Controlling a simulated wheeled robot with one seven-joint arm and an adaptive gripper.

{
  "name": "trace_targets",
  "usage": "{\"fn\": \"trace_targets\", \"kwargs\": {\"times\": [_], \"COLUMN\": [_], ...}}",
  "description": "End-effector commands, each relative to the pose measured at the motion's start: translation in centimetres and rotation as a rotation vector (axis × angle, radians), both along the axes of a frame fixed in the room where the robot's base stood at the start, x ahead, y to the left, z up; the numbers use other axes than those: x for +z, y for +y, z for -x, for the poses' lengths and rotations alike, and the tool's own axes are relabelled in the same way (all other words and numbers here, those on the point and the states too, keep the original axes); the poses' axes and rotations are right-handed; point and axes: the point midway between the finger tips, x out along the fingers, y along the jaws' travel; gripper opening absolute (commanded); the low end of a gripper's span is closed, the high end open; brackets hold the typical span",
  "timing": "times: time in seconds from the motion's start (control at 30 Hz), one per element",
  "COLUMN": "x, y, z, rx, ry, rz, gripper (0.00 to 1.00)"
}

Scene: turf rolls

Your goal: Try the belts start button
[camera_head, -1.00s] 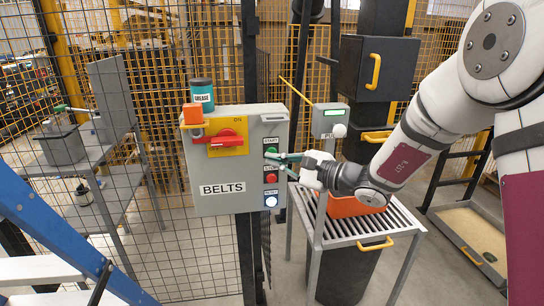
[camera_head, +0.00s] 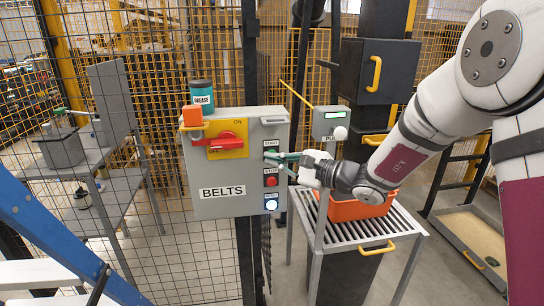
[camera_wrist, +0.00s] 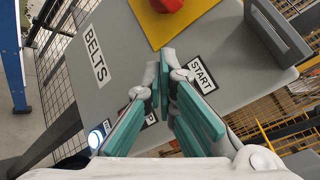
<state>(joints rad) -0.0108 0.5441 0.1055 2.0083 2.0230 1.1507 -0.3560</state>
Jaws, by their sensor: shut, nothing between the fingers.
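The grey BELTS control box (camera_head: 215,175) hangs on the mesh fence. The START label (camera_head: 271,143) marks its top button, and in the wrist view it (camera_wrist: 201,76) is just right of the fingertips. The green start button is hidden behind my gripper (camera_head: 272,157), whose fingers are shut and empty. The fingertips (camera_wrist: 165,62) are at the box face over the start button's place; whether they press it I cannot tell. Below are the red stop button (camera_head: 271,181) and a lit white-blue button (camera_head: 271,203).
A red rotary switch (camera_head: 222,141) sits on a yellow plate left of the buttons. A grease tin (camera_head: 201,95) and an orange block (camera_head: 192,115) stand on top.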

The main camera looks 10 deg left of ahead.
Motion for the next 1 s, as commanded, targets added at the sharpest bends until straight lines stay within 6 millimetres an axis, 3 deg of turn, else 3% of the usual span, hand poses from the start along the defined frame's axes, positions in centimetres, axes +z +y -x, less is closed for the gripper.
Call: {"fn": "trace_targets", "kwargs": {"times": [1.0], "x": [0.00], "y": [0.24], "z": [-0.84], "rx": [0.000], "ry": [0.000], "rz": [0.000], "gripper": [0.00]}}
